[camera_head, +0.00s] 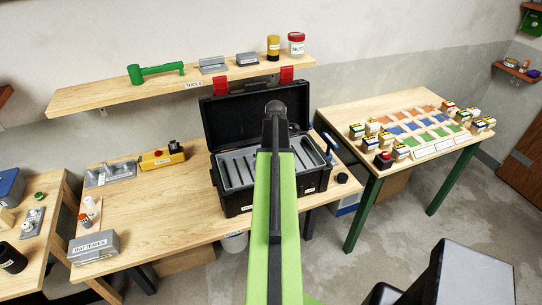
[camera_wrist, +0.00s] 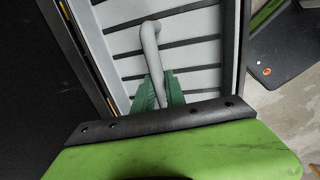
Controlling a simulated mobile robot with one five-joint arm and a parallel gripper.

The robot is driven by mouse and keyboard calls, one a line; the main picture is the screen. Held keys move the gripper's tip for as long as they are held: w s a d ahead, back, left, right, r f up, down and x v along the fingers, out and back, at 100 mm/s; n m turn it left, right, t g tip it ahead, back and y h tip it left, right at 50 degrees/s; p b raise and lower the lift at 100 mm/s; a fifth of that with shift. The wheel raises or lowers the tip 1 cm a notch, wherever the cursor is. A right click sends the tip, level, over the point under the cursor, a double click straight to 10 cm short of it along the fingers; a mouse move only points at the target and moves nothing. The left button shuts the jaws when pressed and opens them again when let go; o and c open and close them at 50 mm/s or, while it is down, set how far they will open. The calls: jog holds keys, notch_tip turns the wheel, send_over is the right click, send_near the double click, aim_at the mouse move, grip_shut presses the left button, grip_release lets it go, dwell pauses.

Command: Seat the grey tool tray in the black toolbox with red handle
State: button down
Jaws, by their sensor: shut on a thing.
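The black toolbox (camera_head: 237,201) stands open on the middle bench, its lid raised at the back. Two red parts (camera_head: 287,75) show at the top of the lid. The grey tool tray (camera_head: 236,171) with its slotted compartments lies inside the box opening in the head view. It fills much of the wrist view (camera_wrist: 197,54). My gripper (camera_wrist: 158,90) has its green fingers shut on the tray's grey handle (camera_wrist: 150,42). In the head view my arm hides the gripper and the tray's middle. I cannot tell whether the tray rests fully down.
A shelf (camera_head: 120,98) with a green tool (camera_head: 155,72) runs above the bench. A batteries box (camera_head: 93,246) and a yellow tool (camera_head: 162,158) stand left of the toolbox. A second table (camera_head: 345,112) with coloured mats stands right. A blue-handled item (camera_head: 329,146) is close beside the toolbox.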

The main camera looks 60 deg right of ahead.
jog(key=shift+f+b, duration=0.45)
dwell(0.3)
jog(key=c, duration=1.3)
grip_release()
jog(key=shift+r, duration=0.15)
notch_tip(320, 180, up, 17)
jog(key=s+a+p, duration=0.2)
jog(key=p, duration=1.5)
jog(key=shift+s, duration=0.25)
jog(key=shift+a, duration=0.1)
